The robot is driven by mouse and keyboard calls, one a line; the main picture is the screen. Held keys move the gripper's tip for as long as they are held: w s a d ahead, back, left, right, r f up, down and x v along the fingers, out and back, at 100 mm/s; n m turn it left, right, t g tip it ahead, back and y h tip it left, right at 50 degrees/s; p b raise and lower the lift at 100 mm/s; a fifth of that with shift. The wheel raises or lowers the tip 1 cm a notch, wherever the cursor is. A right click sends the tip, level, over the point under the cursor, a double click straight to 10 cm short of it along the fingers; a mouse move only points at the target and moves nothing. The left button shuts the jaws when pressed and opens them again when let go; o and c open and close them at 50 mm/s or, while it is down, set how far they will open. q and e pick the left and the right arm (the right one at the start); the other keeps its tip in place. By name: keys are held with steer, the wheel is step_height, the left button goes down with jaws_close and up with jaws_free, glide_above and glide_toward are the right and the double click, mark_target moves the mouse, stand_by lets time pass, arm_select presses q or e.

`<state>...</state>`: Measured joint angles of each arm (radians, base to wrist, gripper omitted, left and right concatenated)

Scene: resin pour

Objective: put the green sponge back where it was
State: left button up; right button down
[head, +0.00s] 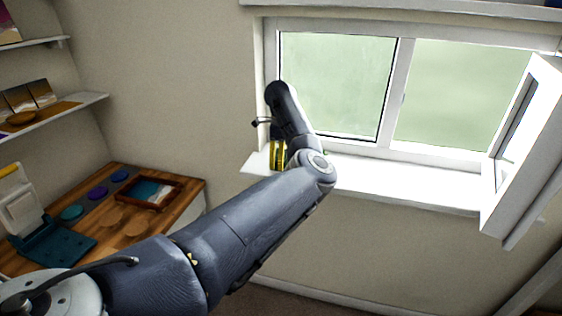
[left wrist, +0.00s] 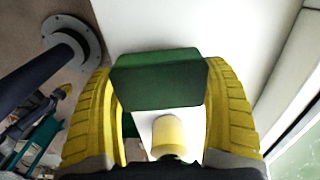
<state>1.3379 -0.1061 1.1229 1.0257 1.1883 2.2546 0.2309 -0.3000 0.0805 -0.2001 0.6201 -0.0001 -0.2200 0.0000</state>
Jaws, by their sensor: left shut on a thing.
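The green sponge (left wrist: 160,82) is a dark green block between the ribbed yellow fingers of my left gripper (left wrist: 160,70) in the left wrist view. The gripper is shut on it, one finger at each side. The white window sill (left wrist: 180,25) lies beyond the sponge; I cannot tell whether they touch. In the head view my left gripper (head: 278,153) is at the left end of the sill (head: 400,187), and my arm hides the sponge there. A pale yellow rounded piece (left wrist: 167,135) shows between the fingers, below the sponge. My right gripper is out of view.
The window's open sash (head: 528,150) juts out over the right end of the sill. The middle of the sill looks clear. A wooden desk (head: 150,215) at left holds a framed tray (head: 176,181), coloured discs and a teal device (head: 50,243). Wall shelves (head: 75,106) are above it.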

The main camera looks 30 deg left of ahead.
arm_select(q)
steer(key=shift+f, duration=0.5)
steer(key=shift+f, duration=0.15)
steer(key=o, duration=1.1)
step_height(320, 180, up, 12)
steer(key=shift+r, duration=0.2)
